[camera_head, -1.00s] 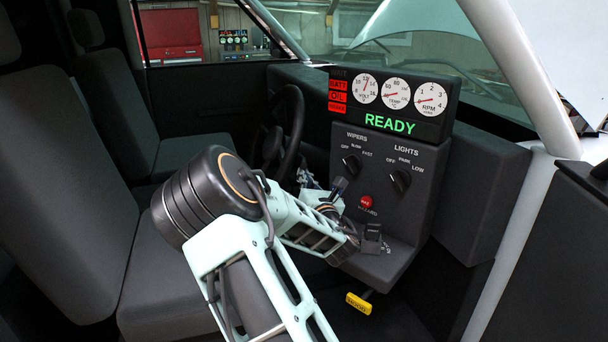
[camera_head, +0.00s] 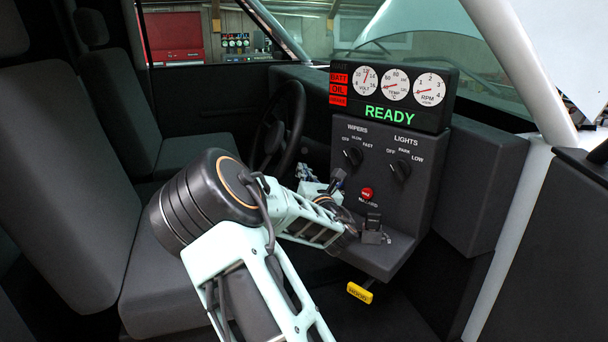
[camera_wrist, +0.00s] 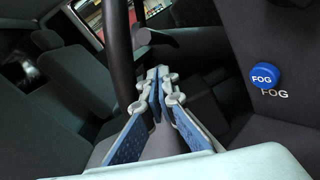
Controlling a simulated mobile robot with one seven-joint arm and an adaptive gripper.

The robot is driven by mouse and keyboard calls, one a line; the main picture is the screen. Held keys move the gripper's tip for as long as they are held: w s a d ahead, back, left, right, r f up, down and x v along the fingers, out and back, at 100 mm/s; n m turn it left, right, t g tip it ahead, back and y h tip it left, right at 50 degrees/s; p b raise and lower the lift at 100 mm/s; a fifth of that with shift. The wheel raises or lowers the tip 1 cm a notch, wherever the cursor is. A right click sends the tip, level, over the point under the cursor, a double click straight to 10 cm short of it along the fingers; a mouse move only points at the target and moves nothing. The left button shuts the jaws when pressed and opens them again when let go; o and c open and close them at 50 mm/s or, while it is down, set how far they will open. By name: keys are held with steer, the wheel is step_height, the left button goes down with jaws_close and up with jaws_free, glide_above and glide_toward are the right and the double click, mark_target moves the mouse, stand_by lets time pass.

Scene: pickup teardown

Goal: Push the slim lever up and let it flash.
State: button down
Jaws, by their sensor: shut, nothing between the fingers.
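A slim dark lever (camera_wrist: 158,38) shows in the wrist view beside the steering wheel rim (camera_wrist: 122,70), with a thicker end toward the rim. My gripper (camera_wrist: 160,72) is shut and empty, its blue-and-grey fingers pointing toward the lever. The fingertips appear just below the lever in the picture; I cannot tell whether they touch it. In the head view my gripper (camera_head: 306,173) is small and partly hidden by my arm, between the steering wheel (camera_head: 279,130) and the dash panel. The lever is not clear there.
The dash panel (camera_head: 378,225) stands right of my gripper, with a wiper knob (camera_head: 352,157), a lights knob (camera_head: 400,170) and a red hazard button (camera_head: 366,193). Its display reads READY. A yellow hood handle (camera_head: 359,292) hangs below. A blue FOG button (camera_wrist: 263,76) is at right in the wrist view.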

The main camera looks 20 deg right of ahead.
steer(key=s+b, duration=0.1)
steer(key=s, duration=0.9)
steer(key=shift+s+a+f, duration=0.15)
steer(key=shift+a+f, duration=0.3)
stand_by(1.2)
